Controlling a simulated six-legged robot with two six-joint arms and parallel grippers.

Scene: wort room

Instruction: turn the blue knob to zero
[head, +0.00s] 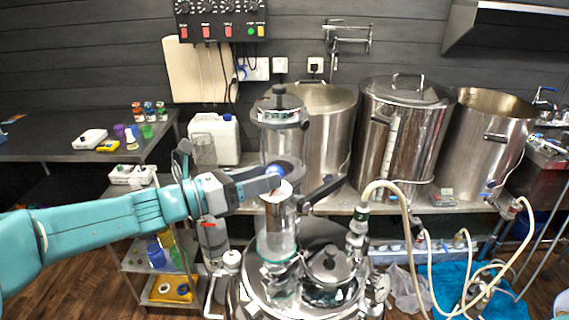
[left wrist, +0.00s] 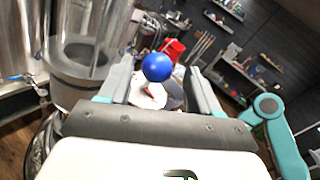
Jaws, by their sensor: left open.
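The blue knob (left wrist: 157,67) is a round ball in the left wrist view, with a pale plate-like part just below it. It lies between the two fingers of my left gripper (left wrist: 160,75), which are apart on either side of it; I see no clear contact. In the head view my left gripper (head: 268,184) reaches in from the left to the glass column (head: 283,143) above the steel vessel. The knob (head: 274,169) shows there as a small blue patch at the gripper's end, partly hidden. I cannot read any scale or zero mark. My right gripper is not in view.
A black lever (head: 322,190) sticks out just right of the gripper. Large steel kettles (head: 400,130) stand on the bench behind. A hose (head: 398,215) loops at the right. A dark table (head: 60,145) with small bottles is at the left.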

